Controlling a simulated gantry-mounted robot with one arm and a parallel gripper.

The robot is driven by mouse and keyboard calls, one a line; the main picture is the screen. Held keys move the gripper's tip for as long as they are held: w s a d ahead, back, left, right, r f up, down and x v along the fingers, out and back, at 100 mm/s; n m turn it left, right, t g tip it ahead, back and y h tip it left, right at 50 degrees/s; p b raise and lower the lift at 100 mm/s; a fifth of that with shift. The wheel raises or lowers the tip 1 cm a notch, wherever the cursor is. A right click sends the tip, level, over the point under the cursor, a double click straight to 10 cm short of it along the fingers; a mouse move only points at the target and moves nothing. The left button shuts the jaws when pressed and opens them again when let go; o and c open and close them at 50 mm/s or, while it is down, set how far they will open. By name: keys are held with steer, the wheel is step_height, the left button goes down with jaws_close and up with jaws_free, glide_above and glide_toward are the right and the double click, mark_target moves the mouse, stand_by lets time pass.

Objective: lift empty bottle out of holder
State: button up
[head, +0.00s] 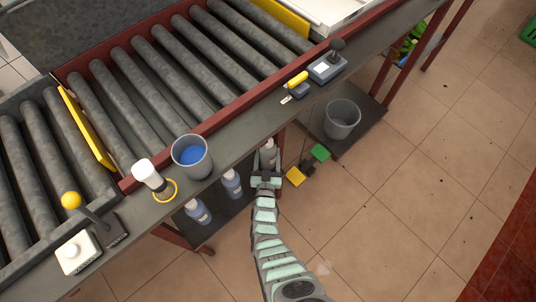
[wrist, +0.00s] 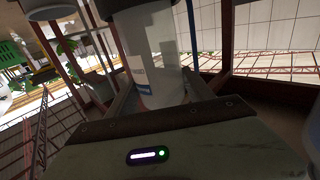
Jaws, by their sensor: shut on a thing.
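My gripper (head: 266,178) is at the front edge of the bench, shut around a pale, see-through bottle (head: 268,152) whose upper part shows beyond the jaws. In the wrist view, the bottle (wrist: 155,50) stands between the two fingers, looks clear and empty, and has a small blue-marked label. The jaws hide part of the bottle. I cannot make out the holder, or whether the bottle still sits in it. Two bottles with blue liquid, one (head: 232,183) to the left of my gripper and another (head: 198,211) further left, stand below the benchtop.
A grey cup with blue contents (head: 192,157), a white-topped brush (head: 152,178) and a yellow ring (head: 165,190) are on the bench edge. A grey bin (head: 342,119) stands on a low shelf at right. Floor is open at right.

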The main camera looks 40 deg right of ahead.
steer(key=shift+c, duration=1)
steer(key=shift+r, duration=0.1)
